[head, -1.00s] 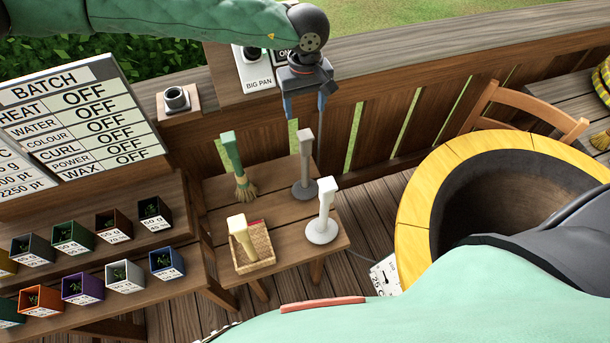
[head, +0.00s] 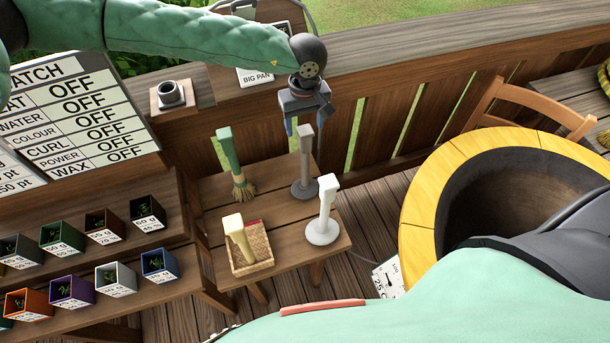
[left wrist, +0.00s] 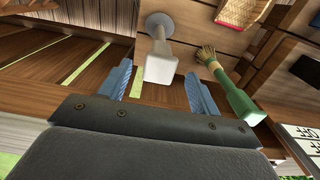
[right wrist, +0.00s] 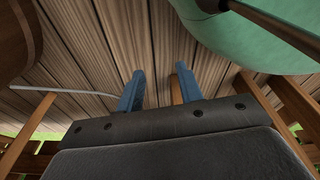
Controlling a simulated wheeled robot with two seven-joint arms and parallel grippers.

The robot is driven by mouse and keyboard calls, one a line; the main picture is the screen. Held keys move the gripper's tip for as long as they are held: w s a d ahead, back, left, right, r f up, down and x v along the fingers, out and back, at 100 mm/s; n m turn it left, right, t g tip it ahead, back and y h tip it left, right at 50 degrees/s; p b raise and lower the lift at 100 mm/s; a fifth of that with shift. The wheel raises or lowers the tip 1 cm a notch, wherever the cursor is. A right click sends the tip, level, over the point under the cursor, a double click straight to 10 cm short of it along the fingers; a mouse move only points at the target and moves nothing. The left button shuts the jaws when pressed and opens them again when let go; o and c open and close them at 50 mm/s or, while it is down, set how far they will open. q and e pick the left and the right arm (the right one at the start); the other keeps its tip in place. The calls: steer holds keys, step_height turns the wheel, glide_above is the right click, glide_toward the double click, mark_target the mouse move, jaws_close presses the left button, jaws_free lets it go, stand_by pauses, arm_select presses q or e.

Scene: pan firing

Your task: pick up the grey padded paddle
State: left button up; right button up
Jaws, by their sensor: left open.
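The grey padded paddle (head: 304,172) stands upright on its round base at the back right of the small wooden table (head: 276,208). My left gripper (head: 305,128) is open, with its blue fingers pointing down at the top of the paddle's handle. In the left wrist view, the pale handle end (left wrist: 160,66) shows between the two fingertips (left wrist: 158,75), with a gap on both sides. The padded base (left wrist: 159,22) shows beyond it. My right gripper (right wrist: 159,75) is seen only in the right wrist view. Its fingers are apart and empty, above the plank floor.
A similar white paddle (head: 323,212) stands at the table's front right. A green-handled brush (head: 232,165) stands to the left, and a cream-handled tool (head: 239,236) is in a wicker tray (head: 262,262). A wooden railing (head: 400,120) runs behind; a yellow-rimmed pan (head: 425,205) is at right.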

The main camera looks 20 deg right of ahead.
mark_target(305, 130)
arm_select(q)
steer(key=shift+f+p, duration=0.3)
steer(key=shift+f, duration=1.5)
arm_select(e)
steer(key=s, duration=0.2)
steer(key=shift+s+d+f, duration=0.2)
steer(key=shift+s+d, duration=0.1)
arm_select(q)
steer(key=shift+c, duration=0.2)
jaws_close()
arm_select(e)
steer(key=shift+s, duration=0.1)
